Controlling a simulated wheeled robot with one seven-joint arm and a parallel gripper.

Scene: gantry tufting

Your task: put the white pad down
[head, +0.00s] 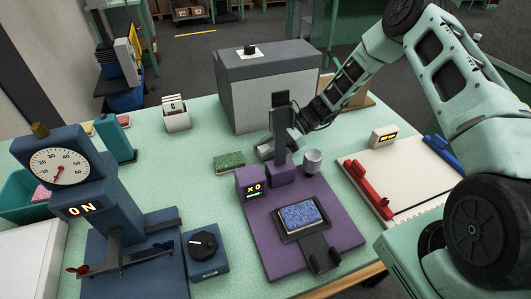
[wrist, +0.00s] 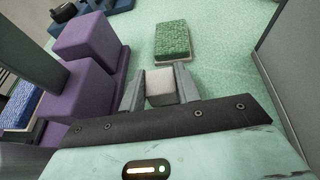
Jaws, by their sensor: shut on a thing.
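My gripper (wrist: 160,90) is shut on the white pad (wrist: 161,86), which shows between its two grey fingers in the wrist view. In the head view my gripper (head: 270,148) is behind the purple machine's upright, and the pad is mostly hidden there. A green tufted pad (wrist: 172,40) lies on the table just beyond my fingertips in the wrist view. The same green pad (head: 229,160) shows in the head view, left of my gripper. I cannot tell whether the white pad touches the table.
The purple machine (head: 290,225) with a blue pad on its holder stands in front of my gripper. A large grey box (head: 262,95) stands behind it. A small grey cup (head: 312,160) is to the right. The blue dial machine (head: 85,190) is at left. Mint table (head: 190,150) shows bare left of the green pad.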

